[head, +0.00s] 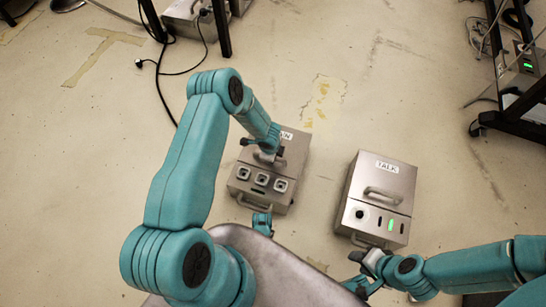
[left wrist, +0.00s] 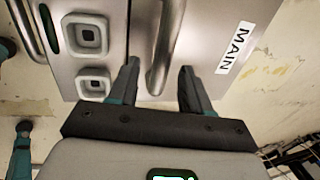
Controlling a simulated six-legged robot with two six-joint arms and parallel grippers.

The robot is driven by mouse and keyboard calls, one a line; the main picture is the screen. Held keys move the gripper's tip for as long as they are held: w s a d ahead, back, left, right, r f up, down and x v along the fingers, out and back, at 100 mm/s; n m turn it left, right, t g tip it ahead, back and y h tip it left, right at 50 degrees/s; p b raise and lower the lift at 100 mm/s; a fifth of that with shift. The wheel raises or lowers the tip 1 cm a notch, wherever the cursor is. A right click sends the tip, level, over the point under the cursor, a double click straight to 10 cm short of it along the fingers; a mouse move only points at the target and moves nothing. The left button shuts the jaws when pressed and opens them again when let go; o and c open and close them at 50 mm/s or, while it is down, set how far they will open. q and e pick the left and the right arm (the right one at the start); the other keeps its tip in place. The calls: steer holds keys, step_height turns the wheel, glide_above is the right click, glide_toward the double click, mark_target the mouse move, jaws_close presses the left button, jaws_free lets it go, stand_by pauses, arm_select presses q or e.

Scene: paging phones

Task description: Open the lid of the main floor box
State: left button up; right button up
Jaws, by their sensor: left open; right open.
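The main floor box (head: 292,165) is a metal case on the floor in the middle of the head view, its label partly hidden by my left arm. Its lid looks shut. The left wrist view shows the MAIN label (left wrist: 234,48) and the lid handle (left wrist: 166,45). My left gripper (head: 262,150) is open over the lid, and its fingers (left wrist: 160,85) sit on either side of the handle's near end. I cannot tell whether they touch it. My right gripper (head: 354,271) is open and empty, just below the TALK box.
The TALK box (head: 380,180), a similar metal case with a handle and a green light, stands to the right. Square buttons (head: 262,178) line the main box's front. A black cable (head: 163,70) and rack legs (head: 222,28) are at the back. Floor between is clear.

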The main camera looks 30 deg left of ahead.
arm_select(q)
steer(key=shift+w+f, duration=0.2)
steer(key=shift+f, duration=0.45)
jaws_close()
